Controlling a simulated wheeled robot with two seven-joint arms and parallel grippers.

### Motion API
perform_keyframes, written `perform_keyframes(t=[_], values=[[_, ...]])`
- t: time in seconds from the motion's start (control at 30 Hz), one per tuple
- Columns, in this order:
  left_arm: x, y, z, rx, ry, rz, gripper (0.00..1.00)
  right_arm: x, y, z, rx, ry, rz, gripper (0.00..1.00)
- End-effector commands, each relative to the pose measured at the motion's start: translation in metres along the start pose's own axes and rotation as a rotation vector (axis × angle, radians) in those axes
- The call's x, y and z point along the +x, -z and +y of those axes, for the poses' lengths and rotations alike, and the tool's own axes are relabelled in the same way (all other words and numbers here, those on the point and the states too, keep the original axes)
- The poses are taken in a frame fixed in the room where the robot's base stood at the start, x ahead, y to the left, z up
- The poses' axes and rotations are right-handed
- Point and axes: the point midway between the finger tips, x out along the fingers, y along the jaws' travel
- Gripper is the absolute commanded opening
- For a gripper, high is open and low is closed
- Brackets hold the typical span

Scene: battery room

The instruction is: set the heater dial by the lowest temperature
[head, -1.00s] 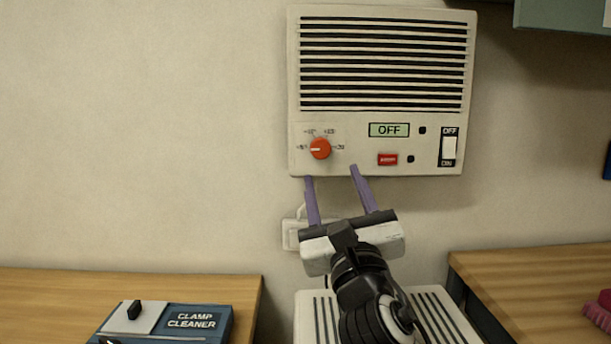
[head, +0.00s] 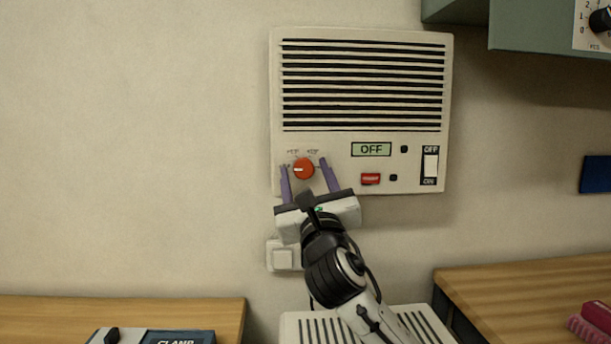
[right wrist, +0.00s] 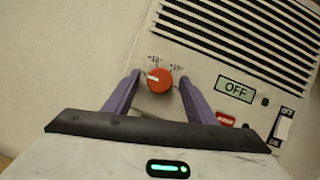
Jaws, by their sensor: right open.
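The heater (head: 360,85) is a cream wall unit with dark slats, and its display (head: 371,149) reads OFF. Its orange-red dial (head: 304,169) is at the lower left, with the white pointer line toward the left. Small marks around the dial are too blurred to read surely. My right gripper (head: 305,168) is open, its two purple fingers on either side of the dial. In the right wrist view the dial (right wrist: 159,80) shows between the fingertips with gaps on both sides. My left gripper is not in view.
The heater also has a red button (head: 370,179) and a white rocker switch (head: 431,165) marked OFF and ON. A white wall switch (head: 283,256) is below. Wooden tops stand left (head: 200,312) and right (head: 520,285). A green-grey cabinet (head: 455,22) hangs upper right.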

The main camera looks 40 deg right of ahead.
Motion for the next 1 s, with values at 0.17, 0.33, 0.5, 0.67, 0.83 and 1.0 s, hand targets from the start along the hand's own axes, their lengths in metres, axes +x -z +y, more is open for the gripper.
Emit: perform_keyframes(t=[0.17,0.33,0.5,0.67,0.83,1.0], values=[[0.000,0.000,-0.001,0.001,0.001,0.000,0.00,0.000,0.000,0.000,0.000,0.000,0.000,0.42],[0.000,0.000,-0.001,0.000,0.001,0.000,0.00,0.000,0.000,0.000,0.000,0.000,0.000,0.14],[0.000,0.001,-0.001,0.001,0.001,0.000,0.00,-0.001,0.000,0.000,0.004,0.002,0.000,0.10],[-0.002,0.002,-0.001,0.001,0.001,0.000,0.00,0.000,0.000,0.001,0.034,0.013,0.001,0.10],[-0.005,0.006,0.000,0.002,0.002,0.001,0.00,0.000,-0.001,0.002,0.112,0.045,0.002,0.10],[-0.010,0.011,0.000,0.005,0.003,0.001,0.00,0.000,-0.002,0.003,0.237,0.096,0.003,0.10]])
